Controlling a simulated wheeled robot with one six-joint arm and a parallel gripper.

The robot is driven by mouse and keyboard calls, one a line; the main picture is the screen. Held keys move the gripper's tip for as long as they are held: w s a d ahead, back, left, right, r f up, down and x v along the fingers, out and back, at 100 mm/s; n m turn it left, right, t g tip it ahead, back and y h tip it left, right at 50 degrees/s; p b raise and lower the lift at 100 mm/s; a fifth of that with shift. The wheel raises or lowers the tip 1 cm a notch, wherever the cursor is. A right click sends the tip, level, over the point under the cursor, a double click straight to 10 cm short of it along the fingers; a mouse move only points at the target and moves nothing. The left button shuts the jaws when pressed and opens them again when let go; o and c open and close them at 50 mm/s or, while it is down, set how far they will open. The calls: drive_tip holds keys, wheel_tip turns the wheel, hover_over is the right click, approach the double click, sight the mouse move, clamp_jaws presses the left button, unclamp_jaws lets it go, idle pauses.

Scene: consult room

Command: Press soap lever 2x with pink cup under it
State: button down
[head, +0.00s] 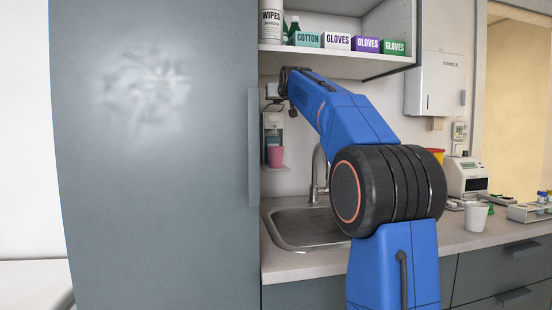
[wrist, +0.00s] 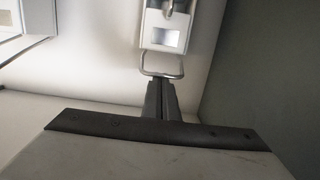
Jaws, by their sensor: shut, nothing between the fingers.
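The soap dispenser (head: 272,125) hangs on the wall left of the sink. The pink cup (head: 276,157) stands upright below it, on a small ledge (head: 272,166). In the wrist view the dispenser body (wrist: 164,30) is at the top, with its wire lever loop (wrist: 163,72) below it. My gripper (wrist: 160,84) is shut and empty, with its fingertips right at the loop. I cannot tell whether they touch it. In the head view my wrist hides part of the area above the dispenser. The cup is not seen in the wrist view.
A tall grey cabinet (head: 155,150) stands close on the left. A shelf (head: 335,64) with boxes is above my arm. The sink (head: 300,226) and tap (head: 318,165) are below.

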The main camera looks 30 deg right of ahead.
drive_tip(key=shift+f, duration=0.3)
drive_tip(key=shift+r, duration=2.55)
drive_tip(key=f+v, duration=0.1)
drive_tip(key=v, duration=0.8)
drive_tip(key=shift+s+a, duration=0.15)
drive_tip(key=shift+s, duration=0.3)
